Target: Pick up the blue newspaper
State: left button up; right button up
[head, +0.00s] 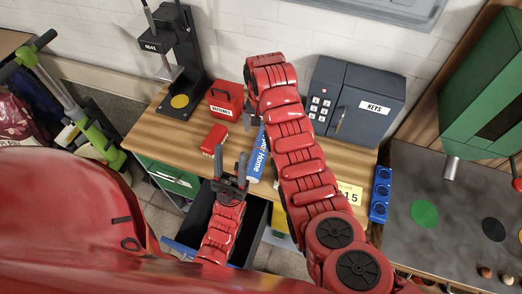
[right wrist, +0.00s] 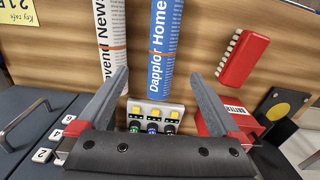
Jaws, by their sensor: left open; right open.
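The blue newspaper is a rolled tube with white lettering. In the head view the blue newspaper (head: 257,158) lies on the wooden bench, partly hidden behind my right arm. In the right wrist view the blue newspaper (right wrist: 163,40) runs down from the top edge, its near end between the open fingers of my right gripper (right wrist: 160,76). Whether the fingers are level with it or above it cannot be told. In the head view my right gripper (head: 253,122) is mostly hidden by its arm. My left gripper (head: 231,164) is open and empty, at the bench's front edge, left of the newspaper.
A white rolled newspaper (right wrist: 111,30) lies beside the blue one. A button panel (right wrist: 154,115) shows between the fingers. A red brush (head: 214,139), red battery box (head: 226,100), key cabinet (head: 354,98) and black stand (head: 180,50) surround the spot. An open drawer (head: 262,212) sticks out below.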

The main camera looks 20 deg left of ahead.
aim_at(260, 148)
jog(key=f, duration=0.2)
jog(key=f+b, duration=0.1)
jog(key=f, duration=0.2)
jog(key=f+b, duration=0.1)
jog(key=f, duration=0.2)
jog(key=shift+w, duration=0.25)
jog(key=shift+s+f, duration=0.15)
jog(key=shift+f, duration=0.25)
jog(key=f+b, duration=0.2)
jog(key=f, duration=0.1)
jog(key=f+b, duration=0.1)
jog(key=shift+a+f+b, duration=0.35)
jog(key=shift+f+b, duration=0.05)
jog(key=shift+r, duration=0.1)
jog(key=shift+c, duration=0.4)
grip_shut()
jog(key=shift+r, duration=0.1)
